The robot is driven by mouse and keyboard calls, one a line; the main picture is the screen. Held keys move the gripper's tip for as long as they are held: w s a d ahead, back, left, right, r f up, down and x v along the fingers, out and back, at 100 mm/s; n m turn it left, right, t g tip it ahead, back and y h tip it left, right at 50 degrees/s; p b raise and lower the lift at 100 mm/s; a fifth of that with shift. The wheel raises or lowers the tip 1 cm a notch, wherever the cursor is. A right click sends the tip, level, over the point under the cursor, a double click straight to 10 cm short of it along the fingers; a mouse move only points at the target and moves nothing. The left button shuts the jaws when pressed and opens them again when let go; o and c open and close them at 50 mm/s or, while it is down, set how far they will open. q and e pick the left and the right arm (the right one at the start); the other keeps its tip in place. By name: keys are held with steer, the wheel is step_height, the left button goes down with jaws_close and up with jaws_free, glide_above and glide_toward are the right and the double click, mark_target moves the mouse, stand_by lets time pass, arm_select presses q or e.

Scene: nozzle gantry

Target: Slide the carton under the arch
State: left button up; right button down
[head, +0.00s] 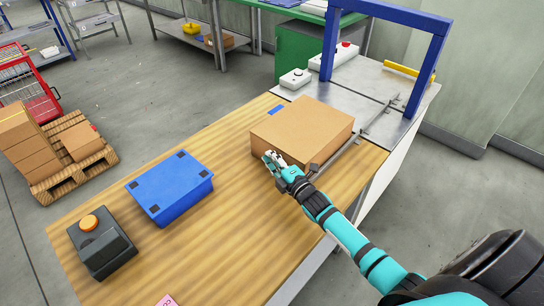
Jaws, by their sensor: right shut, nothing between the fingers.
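The carton (303,129) is a closed brown box on the wooden table, close to the metal plate at the table's far right end. The arch (388,42) is a blue gantry standing on that metal plate, beyond the carton. My right gripper (271,160) is shut and empty at the carton's near left corner. Its fingertips are beside or touching the carton; I cannot tell which. The right arm reaches in from the lower right. My left gripper is not in view.
A metal guide rail (362,133) runs along the carton's right side. A blue box (170,186) and a dark box with an orange button (101,245) stand on the left of the wooden table (235,225). A small white box (295,79) stands left of the arch.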

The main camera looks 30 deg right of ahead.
mark_target(297, 138)
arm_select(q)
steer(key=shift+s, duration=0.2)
arm_select(e)
steer(key=w+d+b, duration=0.1)
steer(key=d+b, duration=0.1)
steer(key=d, duration=0.1)
steer(key=w+d+b, duration=0.1)
steer(key=d+b, duration=0.1)
steer(key=d, duration=0.2)
steer(key=w+d+b, duration=0.1)
steer(key=w+d, duration=0.1)
steer(key=d, duration=0.2)
steer(key=shift+d+f+b, duration=0.15)
steer(key=shift+d+b, duration=0.1)
steer(key=shift+b, duration=0.15)
steer(key=shift+w+d, duration=0.1)
steer(key=shift+d, duration=0.05)
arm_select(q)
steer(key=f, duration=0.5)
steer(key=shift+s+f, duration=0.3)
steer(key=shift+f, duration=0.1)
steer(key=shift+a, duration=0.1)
